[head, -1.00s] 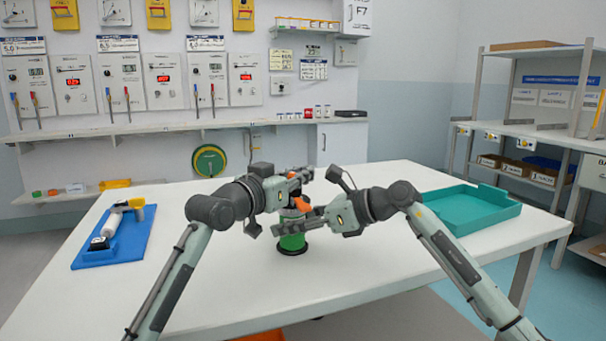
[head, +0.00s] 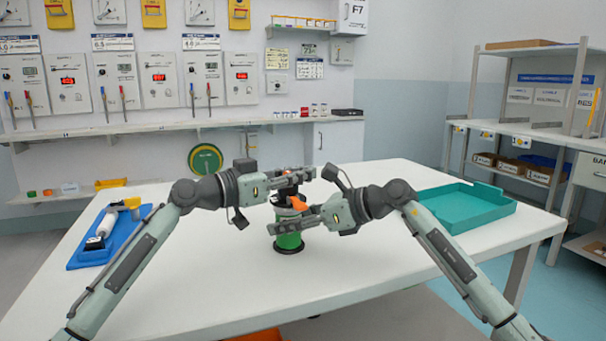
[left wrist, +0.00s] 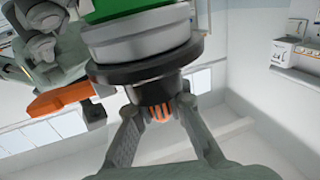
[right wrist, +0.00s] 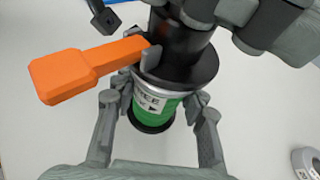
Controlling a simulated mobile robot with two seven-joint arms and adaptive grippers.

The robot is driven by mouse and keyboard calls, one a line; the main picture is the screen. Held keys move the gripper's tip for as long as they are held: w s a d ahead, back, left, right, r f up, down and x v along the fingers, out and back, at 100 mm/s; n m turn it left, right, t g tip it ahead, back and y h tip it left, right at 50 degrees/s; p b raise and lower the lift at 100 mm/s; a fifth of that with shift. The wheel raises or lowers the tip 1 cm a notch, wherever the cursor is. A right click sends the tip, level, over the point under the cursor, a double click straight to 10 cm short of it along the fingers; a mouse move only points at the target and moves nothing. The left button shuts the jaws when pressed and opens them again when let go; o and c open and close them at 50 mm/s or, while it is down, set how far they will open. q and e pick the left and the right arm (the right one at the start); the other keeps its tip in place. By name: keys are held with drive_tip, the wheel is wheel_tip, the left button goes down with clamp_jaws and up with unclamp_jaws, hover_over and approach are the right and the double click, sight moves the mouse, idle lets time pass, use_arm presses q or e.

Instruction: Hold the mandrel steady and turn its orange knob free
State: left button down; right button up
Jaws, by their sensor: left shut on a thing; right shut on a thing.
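The mandrel stands upright on the white table, with a green body (head: 289,243), a black collar (right wrist: 185,62) and an orange lever (right wrist: 85,68) sticking out at its side. My right gripper (head: 282,229) is shut around the green body, one finger on each side in the right wrist view (right wrist: 153,108). My left gripper (head: 298,176) is at the mandrel's top. In the left wrist view its fingers (left wrist: 162,118) close on the ribbed orange knob (left wrist: 160,112) at the end of the black stem. The knob is mostly hidden in the head view.
A blue tray (head: 87,253) with a white roller lies on the table's left. An empty teal tray (head: 470,212) is at the right. The table front (head: 230,300) is clear. A shelf rack (head: 530,130) stands at the right, and panels line the back wall.

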use_arm(q)
drive_tip(key=c, duration=1.5)
unclamp_jaws()
drive_tip(key=shift+c, duration=0.2)
drive_tip(key=v, duration=1.2)
use_arm(e)
drive_tip(key=o, duration=1.4)
drive_tip(key=shift+o, duration=0.2)
drive_tip(key=shift+d, duration=0.1)
